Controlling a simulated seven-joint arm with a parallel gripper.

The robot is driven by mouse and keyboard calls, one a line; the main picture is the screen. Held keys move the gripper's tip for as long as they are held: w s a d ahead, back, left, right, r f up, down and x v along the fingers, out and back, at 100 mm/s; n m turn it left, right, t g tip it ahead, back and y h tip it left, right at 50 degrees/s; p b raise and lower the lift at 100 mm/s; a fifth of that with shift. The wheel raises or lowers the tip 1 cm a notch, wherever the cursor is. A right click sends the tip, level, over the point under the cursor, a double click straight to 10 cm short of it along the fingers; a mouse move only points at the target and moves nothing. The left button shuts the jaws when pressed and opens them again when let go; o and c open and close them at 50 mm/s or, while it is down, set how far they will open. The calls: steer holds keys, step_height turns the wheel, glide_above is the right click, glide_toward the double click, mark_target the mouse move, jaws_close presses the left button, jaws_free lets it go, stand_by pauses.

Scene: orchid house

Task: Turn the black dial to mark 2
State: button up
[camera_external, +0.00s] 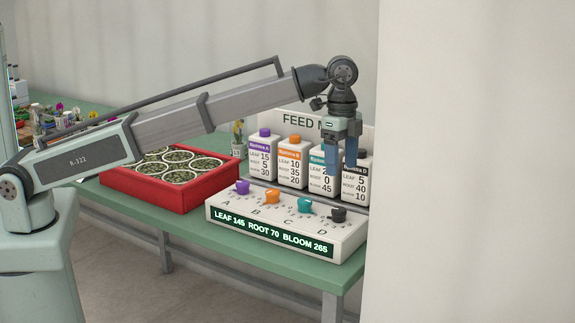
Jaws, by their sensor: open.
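The black dial (338,214) is the rightmost knob on a white control box, above the letter D. Its pointer and mark are too small to read. My gripper (341,168) hangs above the box, pointing down, with its two blue fingers apart and nothing between them. It is above the black dial, clear of it, in front of the bottles. The white control box (285,254) also carries a purple dial (242,187), an orange dial (272,196) and a teal dial (305,206). Its display reads LEAF 145, ROOT 70, BLOOM 265.
Several labelled bottles stand behind the dials, including a purple-capped bottle (263,154) and an orange-capped bottle (292,164); my gripper partly hides the right ones. A red tray (146,195) of round pots sits left on the green bench (190,228). A pale wall (470,170) fills the right.

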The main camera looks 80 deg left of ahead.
steer(key=n+y, duration=0.1)
steer(key=n, duration=0.1)
glide_above(339, 209)
step_height(339, 209, down, 14)
steer(key=shift+d+f, duration=0.1)
steer(key=shift+f, duration=0.05)
stand_by(0.4)
steer(key=c, duration=1.1)
